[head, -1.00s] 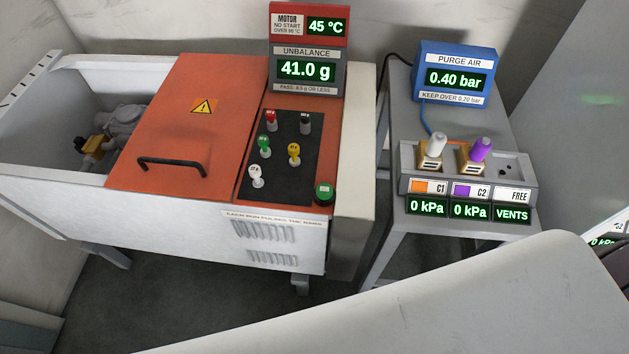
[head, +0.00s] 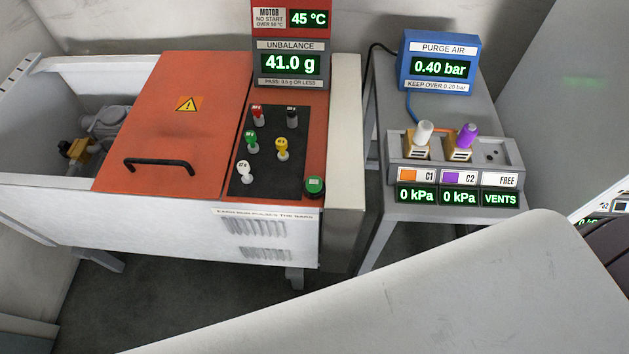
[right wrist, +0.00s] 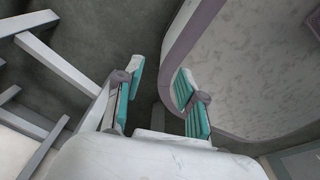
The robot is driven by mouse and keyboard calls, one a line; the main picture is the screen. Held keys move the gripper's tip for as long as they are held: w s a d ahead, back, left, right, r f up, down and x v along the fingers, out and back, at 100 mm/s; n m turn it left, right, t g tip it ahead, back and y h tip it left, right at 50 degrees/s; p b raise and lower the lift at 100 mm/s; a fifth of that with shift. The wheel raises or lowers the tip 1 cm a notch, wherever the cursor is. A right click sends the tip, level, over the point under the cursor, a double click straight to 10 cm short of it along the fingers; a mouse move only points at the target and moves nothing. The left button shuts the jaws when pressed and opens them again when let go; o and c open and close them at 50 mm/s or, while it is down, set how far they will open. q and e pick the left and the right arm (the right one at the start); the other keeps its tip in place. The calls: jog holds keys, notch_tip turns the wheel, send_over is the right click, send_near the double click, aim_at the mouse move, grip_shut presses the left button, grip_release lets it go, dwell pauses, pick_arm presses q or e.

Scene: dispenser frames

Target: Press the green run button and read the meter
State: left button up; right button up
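The green run button (head: 315,187) sits at the front right corner of the orange machine top in the head view. My left gripper is not in view.
A black panel (head: 268,152) holds several coloured pegs beside the button. The orange lid (head: 172,120) has a black handle. A grey side table (head: 385,205) carries the purge air display (head: 440,68), reading 0.40 bar, and a holder (head: 400,172) with two canisters. Floor shows in front.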

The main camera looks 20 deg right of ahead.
grip_shut()
dwell(1.4)
